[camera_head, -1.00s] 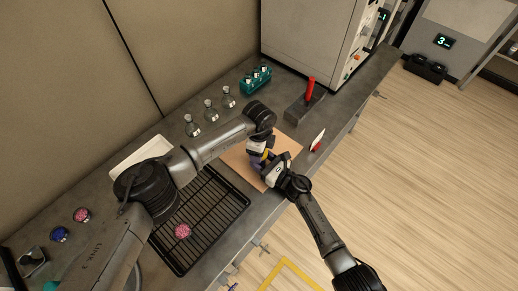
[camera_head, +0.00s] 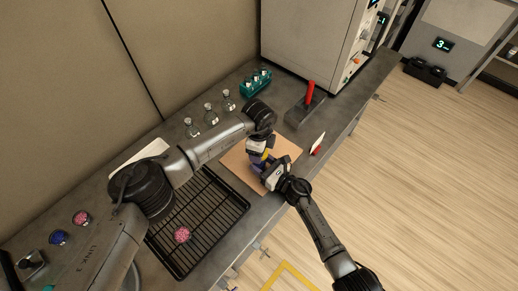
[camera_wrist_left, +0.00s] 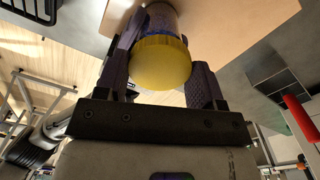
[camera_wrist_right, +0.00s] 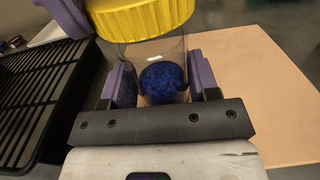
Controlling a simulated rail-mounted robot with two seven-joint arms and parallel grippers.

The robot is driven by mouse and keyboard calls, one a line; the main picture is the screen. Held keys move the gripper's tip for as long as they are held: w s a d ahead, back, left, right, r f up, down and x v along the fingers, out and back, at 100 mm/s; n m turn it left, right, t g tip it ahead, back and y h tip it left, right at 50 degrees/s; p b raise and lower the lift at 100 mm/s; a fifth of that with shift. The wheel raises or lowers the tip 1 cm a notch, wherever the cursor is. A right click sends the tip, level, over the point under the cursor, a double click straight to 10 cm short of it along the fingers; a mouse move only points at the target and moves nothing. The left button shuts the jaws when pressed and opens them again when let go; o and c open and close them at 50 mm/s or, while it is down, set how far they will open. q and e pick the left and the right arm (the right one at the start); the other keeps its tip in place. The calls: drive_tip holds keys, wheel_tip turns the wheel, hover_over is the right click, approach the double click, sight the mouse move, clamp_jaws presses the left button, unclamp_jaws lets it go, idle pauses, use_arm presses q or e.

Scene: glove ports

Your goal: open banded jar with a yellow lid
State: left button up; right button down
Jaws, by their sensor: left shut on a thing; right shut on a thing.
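The jar (camera_wrist_right: 150,50) is clear glass with a dark blue ball-like content (camera_wrist_right: 162,82) inside. In the right wrist view it stands between the fingers of my right gripper (camera_head: 268,172), which is shut on it. The yellow ribbed lid (camera_wrist_right: 140,15) is at the jar's top, and it also shows in the left wrist view (camera_wrist_left: 160,62) between the fingers of my left gripper (camera_head: 260,150), shut on it. The lid looks tilted and offset against the glass; I cannot tell whether it is still seated. In the head view the grippers mostly hide the jar, over the tan board (camera_head: 237,166).
A black wire rack (camera_head: 212,208) with a pink ball (camera_head: 182,235) lies left of the board. Several flasks (camera_head: 211,116) and a teal tube rack (camera_head: 256,83) stand behind. A red-handled block (camera_head: 305,105) and a red-and-white item (camera_head: 317,145) are to the right.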

use_arm(q)
drive_tip(key=shift+r, duration=1.95)
use_arm(e)
drive_tip(key=shift+c, duration=1.4)
unclamp_jaws()
